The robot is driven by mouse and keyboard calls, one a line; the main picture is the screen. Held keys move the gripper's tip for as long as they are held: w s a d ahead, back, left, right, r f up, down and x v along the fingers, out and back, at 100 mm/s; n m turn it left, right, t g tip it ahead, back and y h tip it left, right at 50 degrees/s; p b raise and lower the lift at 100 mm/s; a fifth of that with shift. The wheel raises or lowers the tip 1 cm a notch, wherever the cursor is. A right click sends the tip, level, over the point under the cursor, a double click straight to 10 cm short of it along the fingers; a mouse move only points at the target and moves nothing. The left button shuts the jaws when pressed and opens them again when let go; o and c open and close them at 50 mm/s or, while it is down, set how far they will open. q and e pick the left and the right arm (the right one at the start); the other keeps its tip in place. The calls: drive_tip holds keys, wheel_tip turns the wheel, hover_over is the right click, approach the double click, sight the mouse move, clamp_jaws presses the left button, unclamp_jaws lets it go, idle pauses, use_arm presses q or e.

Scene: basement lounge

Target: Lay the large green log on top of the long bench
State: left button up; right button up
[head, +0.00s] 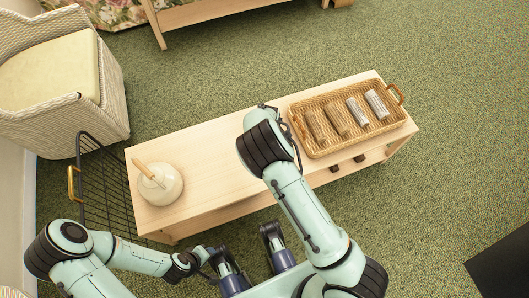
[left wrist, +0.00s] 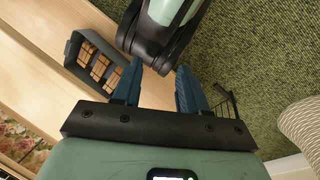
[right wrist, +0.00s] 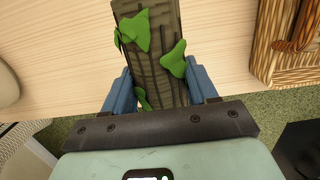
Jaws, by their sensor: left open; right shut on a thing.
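The large green log (right wrist: 150,50), brown-grey bark with green leaves, is between the fingers of my right gripper (right wrist: 164,88) in the right wrist view, over the pale long bench (right wrist: 65,65). I cannot tell whether it touches the bench top. In the head view the long bench (head: 215,158) runs across the middle. My right arm reaches over it; its gripper and the log are hidden behind the arm there. My left gripper (head: 248,250) is open and empty in front of the bench's near edge; its spread fingers also show in the left wrist view (left wrist: 151,85).
A wicker tray (head: 308,145) with several small logs stands on the bench's right end. A white round pot (head: 163,190) stands at its left end. A wire rack (head: 105,185) and wicker armchair (head: 95,120) are at left. A dark crate (left wrist: 85,80) holds wooden blocks.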

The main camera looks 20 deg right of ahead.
use_arm(q)
drive_tip(key=shift+t+y, duration=0.4)
drive_tip(key=shift+t, duration=0.3)
drive_tip(key=w+f, duration=0.1)
drive_tip(key=w+a+f+b, duration=0.1)
drive_tip(key=w, duration=0.1)
drive_tip(key=w+a+f+b, duration=0.1)
drive_tip(key=shift+w+a+f, duration=0.1)
drive_tip(key=shift+w, duration=0.1)
use_arm(e)
wheel_tip(320, 180, down, 10)
drive_tip(key=shift+r, duration=0.2)
use_arm(q)
drive_tip(key=shift+w+f, duration=0.1)
use_arm(e)
drive_tip(key=shift+f, duration=0.15)
drive_tip(key=o, duration=1.2)
